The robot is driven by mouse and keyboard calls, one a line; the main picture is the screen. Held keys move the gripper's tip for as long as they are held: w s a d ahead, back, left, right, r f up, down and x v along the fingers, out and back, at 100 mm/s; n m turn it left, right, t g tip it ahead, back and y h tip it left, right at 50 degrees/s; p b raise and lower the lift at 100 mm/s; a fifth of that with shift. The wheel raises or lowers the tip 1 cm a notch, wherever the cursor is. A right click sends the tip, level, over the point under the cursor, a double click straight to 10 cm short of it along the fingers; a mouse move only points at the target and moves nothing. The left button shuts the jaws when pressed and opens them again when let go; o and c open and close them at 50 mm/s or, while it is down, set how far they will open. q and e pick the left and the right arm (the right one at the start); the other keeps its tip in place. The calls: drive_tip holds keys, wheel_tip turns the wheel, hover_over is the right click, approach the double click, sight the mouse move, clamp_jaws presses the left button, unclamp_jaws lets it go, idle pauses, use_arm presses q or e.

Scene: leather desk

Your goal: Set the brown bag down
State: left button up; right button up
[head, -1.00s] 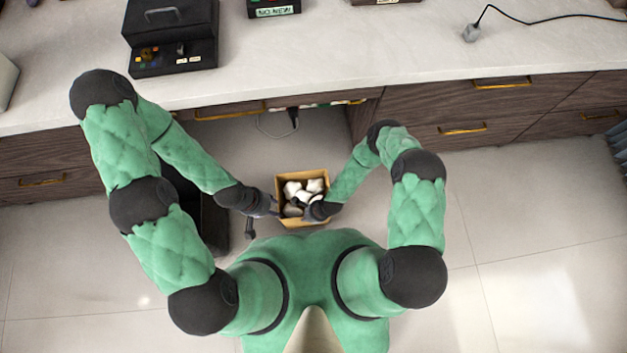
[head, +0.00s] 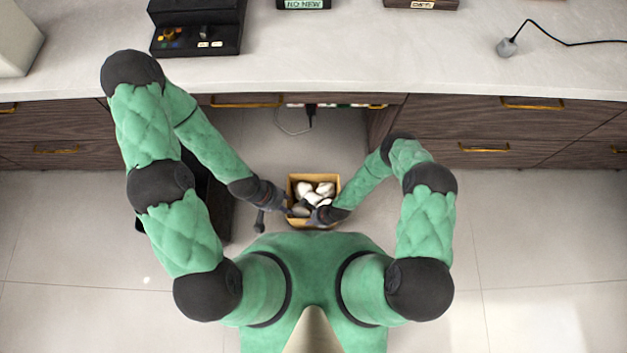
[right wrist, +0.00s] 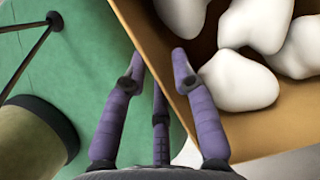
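The brown bag (head: 291,188) is an open-topped, box-like tan container filled with several white and grey stone-like lumps. It is in front of my chest, between my two hands. My left gripper (head: 285,204) is at its left wall, shut on it as far as the small view shows. My right gripper (head: 318,214) is at its near right side. In the right wrist view my right gripper (right wrist: 160,65) has its purple fingers on both sides of the wall of the brown bag (right wrist: 245,133), shut on it. The bag's underside is hidden.
A pale-topped desk (head: 400,55) with dark wood drawers (head: 480,130) stands ahead, with an open knee space in the middle. A dark object (head: 215,205) stands on the floor behind my left arm. Tiled floor (head: 545,230) is clear at the right.

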drive_tip(key=shift+r, duration=0.1)
drive_tip(key=d+r+n+p, duration=0.1)
drive_tip(key=d+r+n, duration=0.2)
drive_tip(key=r, duration=0.8)
drive_tip(key=s+d+r+n+p, duration=0.1)
drive_tip(key=d+r+n+p, duration=0.1)
drive_tip(key=r+n, duration=0.5)
drive_tip(key=d+r+n+p, duration=0.2)
drive_tip(key=d+r+n, duration=0.2)
drive_tip(key=r, duration=1.1)
drive_tip(key=shift+s+d+n+h, duration=0.15)
drive_tip(key=shift+d+n+h, duration=0.2)
drive_tip(key=shift+n, duration=0.35)
